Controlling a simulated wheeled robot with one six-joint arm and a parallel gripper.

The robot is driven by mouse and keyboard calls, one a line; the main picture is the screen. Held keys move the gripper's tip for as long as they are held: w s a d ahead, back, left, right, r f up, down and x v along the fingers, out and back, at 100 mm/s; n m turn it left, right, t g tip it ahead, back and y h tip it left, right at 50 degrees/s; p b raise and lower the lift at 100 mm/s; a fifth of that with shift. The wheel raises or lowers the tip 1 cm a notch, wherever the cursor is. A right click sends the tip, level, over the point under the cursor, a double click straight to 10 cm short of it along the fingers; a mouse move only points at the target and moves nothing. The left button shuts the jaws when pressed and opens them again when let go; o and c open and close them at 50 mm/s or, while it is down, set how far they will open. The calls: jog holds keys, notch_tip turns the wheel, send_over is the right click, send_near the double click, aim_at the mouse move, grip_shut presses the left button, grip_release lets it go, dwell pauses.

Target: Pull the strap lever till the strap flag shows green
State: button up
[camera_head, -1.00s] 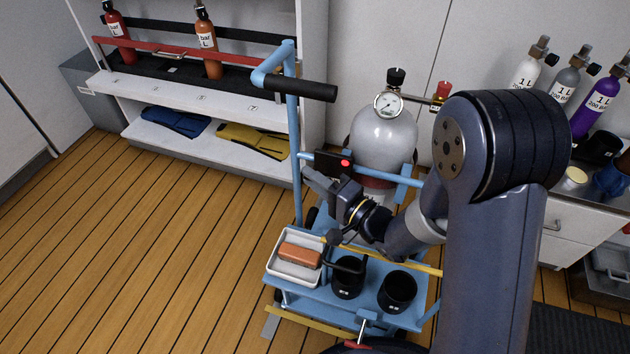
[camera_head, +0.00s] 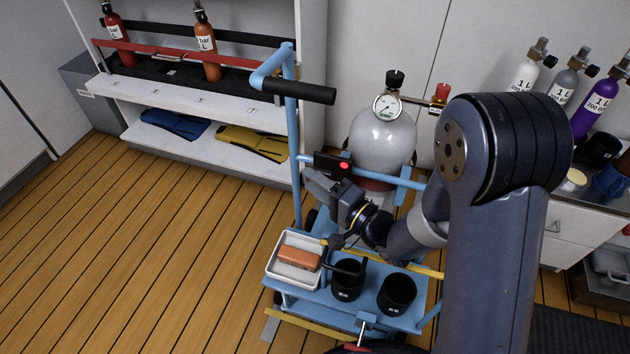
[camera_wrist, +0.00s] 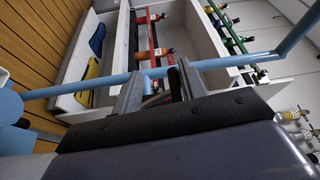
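A black box (camera_head: 327,164) with a red indicator (camera_head: 344,166) sits on the blue cross rail of the cart. The indicator looks like the strap flag, and it shows red. The rail runs in front of a grey cylinder (camera_head: 383,138) with a dark red band low on it. My gripper (camera_head: 312,181) is just below the black box, pointing left. In the wrist view its two fingers (camera_wrist: 159,82) stand apart, with a blue bar passing across near their tips. I cannot make out the strap lever; my gripper and wrist may hide it.
The blue cart's post carries a black handle (camera_head: 299,91) above my gripper. The cart's deck holds a white tray (camera_head: 283,277) with an orange block (camera_head: 298,257) and two black cups (camera_head: 397,294). A shelf with bottles stands behind; the wooden floor at left is clear.

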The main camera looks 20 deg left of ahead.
jog(key=p+v, duration=0.1)
jog(key=v, duration=0.6)
jog(key=shift+w, duration=0.1)
jog(key=x, duration=0.7)
jog(key=shift+w+a+r+m+p, duration=0.15)
jog(key=shift+a+r+m+p, duration=0.15)
jog(key=shift+r+m, duration=0.1)
jog(key=shift+f, duration=0.2)
